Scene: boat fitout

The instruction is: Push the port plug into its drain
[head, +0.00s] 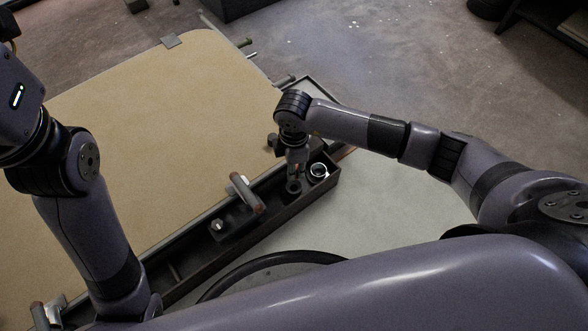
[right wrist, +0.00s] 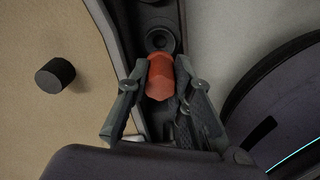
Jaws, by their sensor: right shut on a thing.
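My right gripper (head: 296,168) points down over the far end of the dark trough. In the right wrist view, its two fingers (right wrist: 162,92) are shut on a red-orange plug (right wrist: 160,78), which I take for the port plug. A dark round drain ring (right wrist: 160,40) lies just beyond the plug's end in that view. In the head view, a dark ring (head: 293,187) shows right below the gripper. I cannot tell whether the plug touches the ring. My left gripper is out of view; only its arm shows.
A pale ring (head: 318,170) sits beside the dark one in the trough (head: 240,237). The tan panel (head: 150,130) is broad and mostly bare. A black cylinder (right wrist: 55,75) stands on it near the gripper.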

